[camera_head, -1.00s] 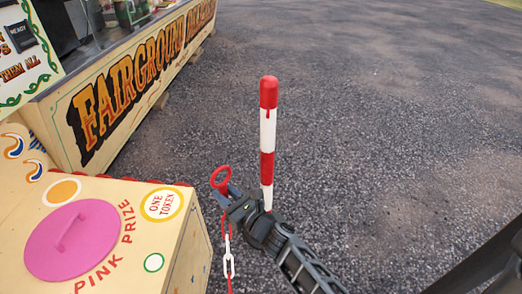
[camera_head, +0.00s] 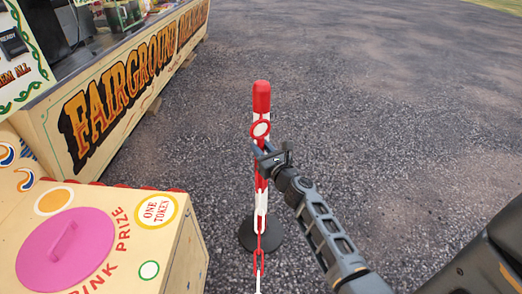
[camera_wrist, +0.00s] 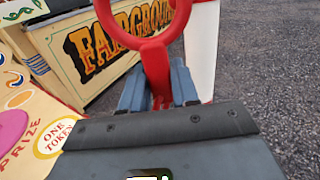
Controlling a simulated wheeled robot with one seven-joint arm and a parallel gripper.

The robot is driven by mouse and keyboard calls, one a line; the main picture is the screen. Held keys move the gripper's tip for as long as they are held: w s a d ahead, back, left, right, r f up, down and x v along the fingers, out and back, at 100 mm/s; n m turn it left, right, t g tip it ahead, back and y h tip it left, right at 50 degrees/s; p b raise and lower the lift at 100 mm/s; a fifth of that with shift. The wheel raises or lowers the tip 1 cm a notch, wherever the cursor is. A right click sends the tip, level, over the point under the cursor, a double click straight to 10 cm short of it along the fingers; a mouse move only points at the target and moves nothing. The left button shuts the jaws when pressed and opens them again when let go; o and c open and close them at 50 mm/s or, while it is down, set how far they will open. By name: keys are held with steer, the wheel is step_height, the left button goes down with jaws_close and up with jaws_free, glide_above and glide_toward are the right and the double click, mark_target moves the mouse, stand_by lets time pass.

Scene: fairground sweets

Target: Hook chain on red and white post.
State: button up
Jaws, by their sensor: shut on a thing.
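The red and white post (camera_head: 262,96) stands upright on a dark round base (camera_head: 246,234) in the head view. My gripper (camera_head: 268,156) is shut on the stem of the red ring (camera_head: 260,129) at the end of the chain. The ring is upright and overlaps the post's upper part in the head view. The chain (camera_head: 258,262) of red and white links hangs below my gripper. In the wrist view my gripper (camera_wrist: 158,90) grips the red ring (camera_wrist: 150,46), and the post (camera_wrist: 202,50) rises just right of it. I cannot tell whether ring and post touch.
A cream prize box with a pink lid (camera_head: 65,248) stands at the lower left. The fairground stall (camera_head: 122,90) runs along the left behind it. Open asphalt (camera_head: 400,120) lies right of and behind the post.

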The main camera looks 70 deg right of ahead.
steer(key=w+d+f+b, duration=0.2)
steer(key=w+d, duration=0.1)
steer(key=d, duration=0.4)
steer(key=shift+d+f, duration=0.2)
stand_by(0.8)
steer(key=shift+w, duration=0.1)
stand_by(0.6)
steer(key=o, duration=1.1)
steer(key=shift+d, duration=0.1)
steer(key=shift+c, duration=0.2)
